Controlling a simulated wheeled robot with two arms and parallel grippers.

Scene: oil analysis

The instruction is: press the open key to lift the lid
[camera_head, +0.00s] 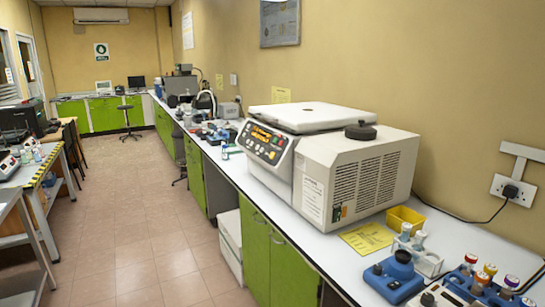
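A large off-white benchtop machine (345,175) stands on the right-hand bench against the wall. Its flat white lid (310,115) lies down on top and looks closed, with a round dark knob (360,131) on the housing beside it. A dark control panel (264,143) with several lit orange and red keys is on its left front face. The key labels are too small to read, so I cannot tell which one is the open key. Neither of my grippers is in view.
In front of the machine lie a yellow sheet (367,238), a yellow bin (405,219), a tube rack (420,262), a blue device (394,278) and several capped tubes. Small bottles and instruments crowd the bench beyond. The tiled floor (140,220) left of the bench is clear.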

